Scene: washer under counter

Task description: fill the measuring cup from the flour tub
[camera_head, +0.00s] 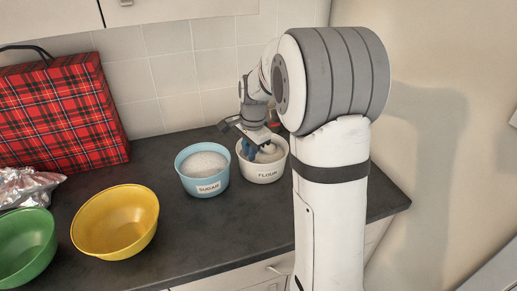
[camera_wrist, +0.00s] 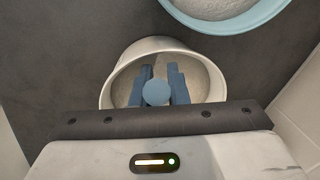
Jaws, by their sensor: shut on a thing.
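The white flour tub (camera_head: 264,176), labelled FLOUR, stands upright on the dark counter with pale flour inside. In the wrist view its rim (camera_wrist: 152,43) surrounds my gripper's fingers. My gripper (camera_head: 252,152) points down into the tub's opening. In the wrist view, my gripper's blue fingers (camera_wrist: 158,84) are shut on a light-blue round-ended thing (camera_wrist: 157,93), apparently the measuring cup's handle. The cup's bowl is hidden below it, so I cannot tell whether it holds flour.
A light-blue sugar tub (camera_head: 209,187) stands close left of the flour tub. A yellow bowl (camera_head: 115,222), a green bowl (camera_head: 27,246), crumpled foil (camera_head: 25,187) and a red tartan bag (camera_head: 64,115) are farther left. The tiled wall (camera_head: 174,75) is behind.

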